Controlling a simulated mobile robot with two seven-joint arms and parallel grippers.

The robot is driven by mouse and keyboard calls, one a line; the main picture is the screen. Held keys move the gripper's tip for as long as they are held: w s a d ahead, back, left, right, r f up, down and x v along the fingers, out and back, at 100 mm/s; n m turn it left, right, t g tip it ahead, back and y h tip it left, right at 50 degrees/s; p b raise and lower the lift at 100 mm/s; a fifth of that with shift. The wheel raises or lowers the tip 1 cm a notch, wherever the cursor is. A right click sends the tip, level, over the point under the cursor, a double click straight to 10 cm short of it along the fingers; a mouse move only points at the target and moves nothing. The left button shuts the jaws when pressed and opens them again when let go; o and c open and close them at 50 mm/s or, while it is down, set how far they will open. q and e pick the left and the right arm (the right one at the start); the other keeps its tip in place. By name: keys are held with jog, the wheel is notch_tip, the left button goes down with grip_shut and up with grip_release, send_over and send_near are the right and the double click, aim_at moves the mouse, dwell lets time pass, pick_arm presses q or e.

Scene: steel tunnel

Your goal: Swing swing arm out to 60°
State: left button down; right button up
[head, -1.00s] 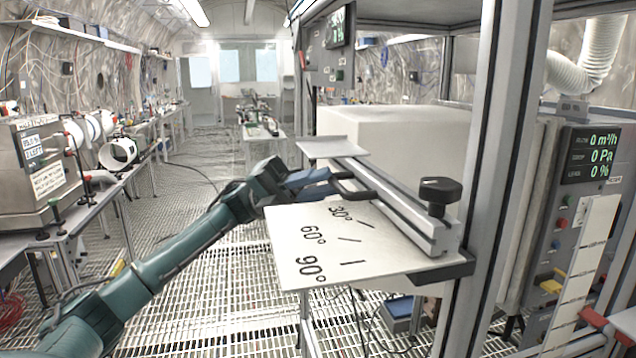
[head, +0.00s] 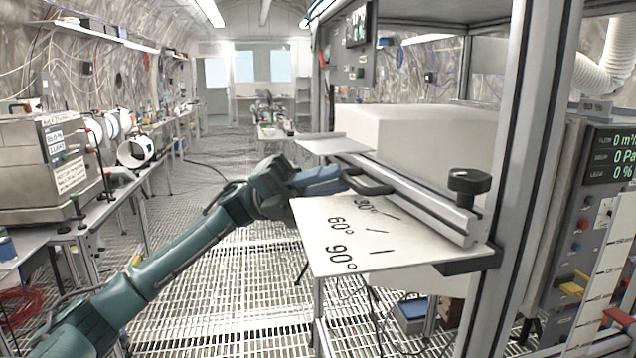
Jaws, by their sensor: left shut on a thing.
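The swing arm (head: 425,201) is a grey metal bar over a pale angle plate (head: 330,262) marked 30°, 60° and 90°. A black knob (head: 469,183) stands at its near right end, beside the frame post. A flat pale plate (head: 334,146) is at its far left end. The bar lies close to the 30° label, which the handle and bar partly cover. My left gripper (head: 346,180) is shut on the swing arm's black handle (head: 372,185), coming from the left. Its fingertips are partly hard to make out. My right gripper is not in view.
A white box (head: 425,130) stands behind the swing arm. A frame post (head: 525,180) and a panel with green readouts (head: 603,180) are at the right. A bench with equipment (head: 45,170) runs along the left. The grated floor between is mostly clear.

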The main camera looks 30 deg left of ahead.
pick_arm(q)
jog(key=shift+w+r, duration=0.1)
jog(key=shift+r, duration=0.1)
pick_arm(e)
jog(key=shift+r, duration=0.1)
pick_arm(q)
jog(key=c, duration=1.9)
grip_release()
jog(key=shift+a, duration=0.1)
jog(key=o, duration=0.4)
jog(key=shift+f, duration=0.1)
jog(key=shift+f, duration=0.1)
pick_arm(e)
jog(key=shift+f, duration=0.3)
pick_arm(q)
jog(key=shift+b+v, duration=1.95)
jog(key=shift+v, duration=4.55)
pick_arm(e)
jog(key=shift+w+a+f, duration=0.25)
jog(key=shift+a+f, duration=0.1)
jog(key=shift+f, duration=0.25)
